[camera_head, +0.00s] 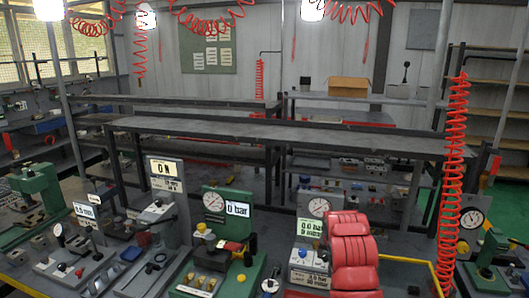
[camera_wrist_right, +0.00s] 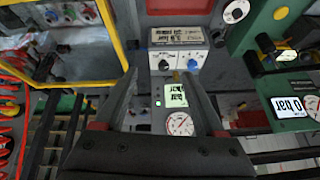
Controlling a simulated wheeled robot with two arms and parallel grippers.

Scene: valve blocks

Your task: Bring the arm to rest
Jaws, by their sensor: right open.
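My right gripper (camera_wrist_right: 158,80) shows in the right wrist view with its two dark fingers apart and nothing held between them. The writing is upside down in this view. In the head view a block with a gauge (camera_head: 318,207) and a 0.0 bar display (camera_head: 311,228) stands right of centre, its right side partly hidden. I cannot make out my right gripper's fingers there. My left gripper is in neither view.
A green block (camera_head: 228,205) reading 0 bar stands left of it, and a grey block with an ON sign (camera_head: 165,170) further left. A green press-like device (camera_head: 490,255) is at the right. Red coiled hoses (camera_head: 455,150) hang down. Grey benches (camera_head: 300,133) stand behind.

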